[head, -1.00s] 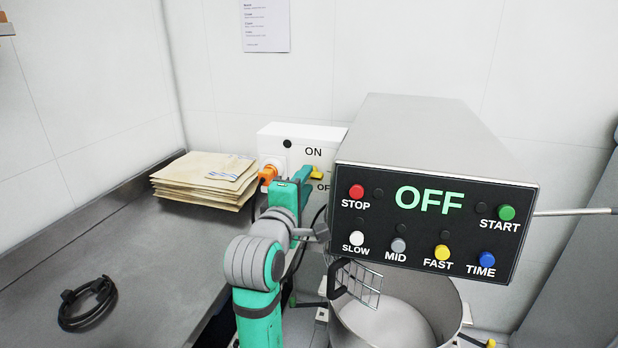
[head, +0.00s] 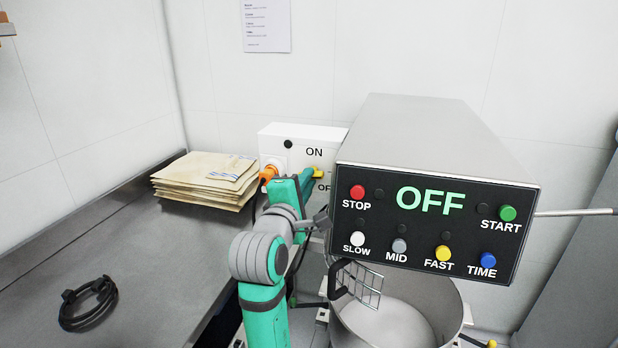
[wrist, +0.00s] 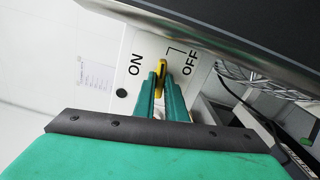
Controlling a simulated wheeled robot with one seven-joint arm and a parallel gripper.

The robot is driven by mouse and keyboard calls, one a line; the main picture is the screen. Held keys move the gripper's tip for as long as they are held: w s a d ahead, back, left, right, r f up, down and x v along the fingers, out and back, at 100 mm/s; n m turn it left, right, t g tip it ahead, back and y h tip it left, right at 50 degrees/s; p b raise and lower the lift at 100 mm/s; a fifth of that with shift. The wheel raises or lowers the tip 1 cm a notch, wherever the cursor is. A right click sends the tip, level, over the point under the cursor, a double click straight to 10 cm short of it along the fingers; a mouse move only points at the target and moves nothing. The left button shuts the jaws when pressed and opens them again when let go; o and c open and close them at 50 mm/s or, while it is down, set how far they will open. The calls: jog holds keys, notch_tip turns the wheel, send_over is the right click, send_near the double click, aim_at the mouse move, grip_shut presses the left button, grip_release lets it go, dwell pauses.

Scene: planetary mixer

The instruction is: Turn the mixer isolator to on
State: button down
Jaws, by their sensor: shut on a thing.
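The mixer isolator is a white box (head: 301,135) on the back wall, left of the mixer head, with ON printed above OFF. Its yellow handle (head: 318,173) sits between the two words, and its lower part is hidden by my arm in the head view. In the wrist view the yellow handle (wrist: 161,70) stands between my green fingers, with ON to its left and OFF to its right. My gripper (wrist: 161,88) is shut on the handle. The mixer (head: 430,150) display reads OFF.
An orange plug (head: 268,174) sits at the box's left side. A stack of paper sacks (head: 200,178) and a coiled black cable (head: 88,303) lie on the steel counter (head: 150,270). The mixer bowl (head: 400,310) is right of my arm.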

jog(key=n, duration=0.2)
jog(key=shift+d+n, duration=0.1)
jog(key=shift+n, duration=0.2)
jog(key=n, duration=0.4)
jog(key=shift+f+n, duration=0.1)
jog(key=shift+n, duration=0.2)
jog(key=shift+n, duration=2.3)
